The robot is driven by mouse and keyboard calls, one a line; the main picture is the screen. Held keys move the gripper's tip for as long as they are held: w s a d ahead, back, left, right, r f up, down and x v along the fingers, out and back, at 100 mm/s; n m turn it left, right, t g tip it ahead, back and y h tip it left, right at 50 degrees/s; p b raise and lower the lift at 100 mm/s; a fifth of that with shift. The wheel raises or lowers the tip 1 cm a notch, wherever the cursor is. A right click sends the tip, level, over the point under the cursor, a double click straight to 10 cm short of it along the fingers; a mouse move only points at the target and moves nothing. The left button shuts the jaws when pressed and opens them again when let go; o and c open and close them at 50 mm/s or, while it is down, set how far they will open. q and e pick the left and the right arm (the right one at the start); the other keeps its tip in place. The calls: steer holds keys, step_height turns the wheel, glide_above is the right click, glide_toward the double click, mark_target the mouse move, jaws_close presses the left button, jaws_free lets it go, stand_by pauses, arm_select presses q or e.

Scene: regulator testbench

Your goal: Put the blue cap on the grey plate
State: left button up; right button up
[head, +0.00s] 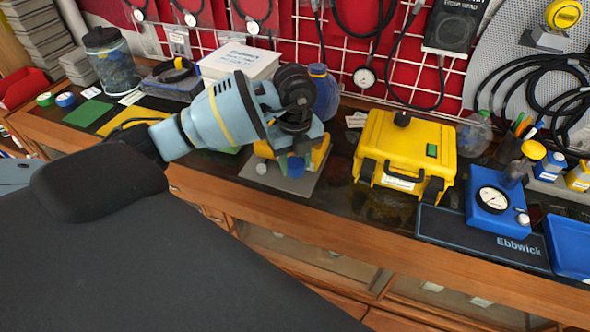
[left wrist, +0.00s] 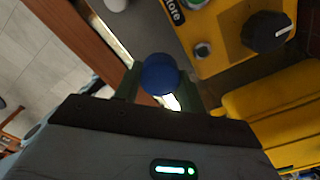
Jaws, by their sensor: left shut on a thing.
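My left gripper (head: 295,163) reaches down over the bench with its green fingers shut on the blue cap (head: 296,168). In the left wrist view the cap (left wrist: 160,73) sits between the two fingertips (left wrist: 160,84). The grey plate (head: 290,186) lies on the bench under the gripper, and it shows behind the cap in the left wrist view (left wrist: 178,38). A yellow unit (head: 318,153) stands on the plate, partly hidden by my gripper. I cannot tell whether the cap touches the plate. My right gripper is not in view.
A yellow case (head: 405,145) stands right of the plate. A blue round bottle (head: 323,92) and a white box (head: 238,62) are behind. The bench's wooden front edge (head: 270,203) runs close in front.

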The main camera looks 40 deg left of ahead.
mark_target(295, 163)
arm_select(q)
steer(key=shift+s+f, duration=0.1)
steer(key=shift+f, duration=1.45)
steer(key=shift+f, duration=0.2)
steer(key=o, duration=0.7)
steer(key=shift+c, duration=0.2)
step_height(295, 163, up, 12)
steer(key=shift+r+p, duration=0.2)
steer(key=shift+p, duration=0.15)
